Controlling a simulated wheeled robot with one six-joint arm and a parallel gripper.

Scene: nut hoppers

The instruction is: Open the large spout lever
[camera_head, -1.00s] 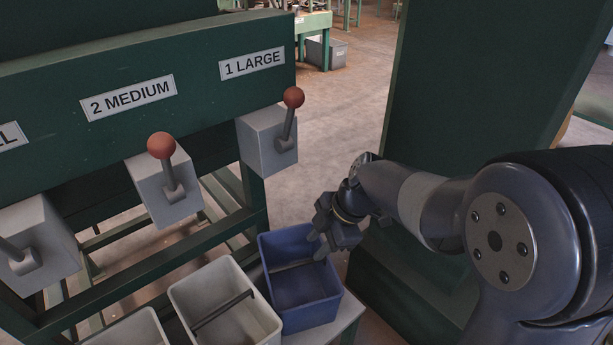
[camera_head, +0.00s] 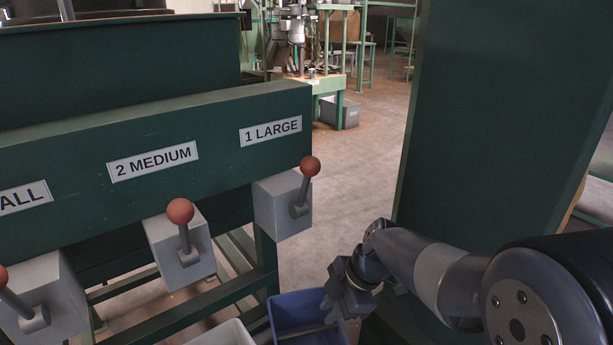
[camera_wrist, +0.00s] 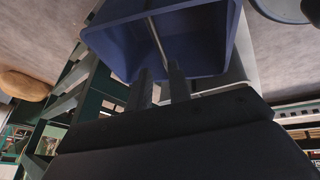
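The large spout lever (camera_head: 304,192) is a grey rod with a red ball knob (camera_head: 310,166). It points up, leaning slightly right, on a grey spout box (camera_head: 275,207) under the "1 LARGE" label (camera_head: 270,131). My gripper (camera_head: 332,306) is below and to the right of this lever, well apart from it, by the blue bin (camera_head: 285,306). In the wrist view, my gripper (camera_wrist: 160,78) has its two fingers apart with nothing between them, in front of the blue bin (camera_wrist: 105,45). The lever cannot be made out in the wrist view.
The medium lever (camera_head: 184,235) and another lever (camera_head: 18,305) stand to the left on similar boxes. A grey bin (camera_head: 222,335) is beside the blue one. A dark green panel (camera_head: 490,120) rises to the right. Open floor (camera_head: 365,150) shows between panel and hopper.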

